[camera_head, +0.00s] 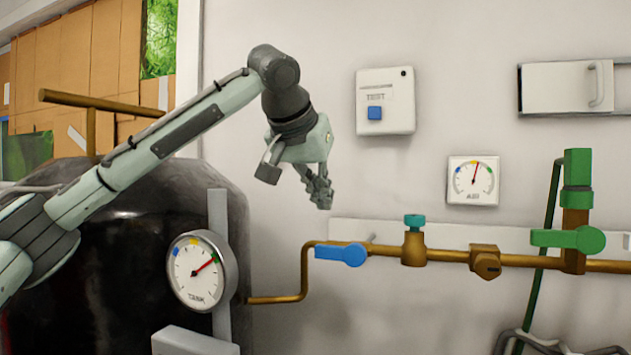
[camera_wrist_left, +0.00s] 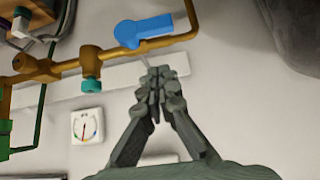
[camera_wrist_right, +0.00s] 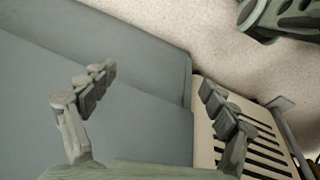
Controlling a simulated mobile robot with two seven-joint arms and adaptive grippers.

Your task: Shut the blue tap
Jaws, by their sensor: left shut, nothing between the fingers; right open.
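The blue tap (camera_head: 341,254) is a blue lever on the brass pipe in the head view. Its lever lies nearly along the pipe, pointing left. It also shows in the left wrist view (camera_wrist_left: 145,29), upper middle, ahead of the fingers. My left gripper (camera_head: 323,200) is shut and empty, above and slightly left of the tap, apart from it. Its closed fingertips show in the left wrist view (camera_wrist_left: 160,75). My right gripper (camera_wrist_right: 155,85) is open and empty in the right wrist view, away from the tap; it is not in the head view.
The brass pipe (camera_head: 450,257) runs along the wall with a teal knob (camera_head: 414,222) and green levers (camera_head: 567,239) to the right. A tank gauge (camera_head: 199,271) and dark tank (camera_head: 105,260) stand left. A test box (camera_head: 386,101) and an air gauge (camera_head: 473,181) hang on the wall.

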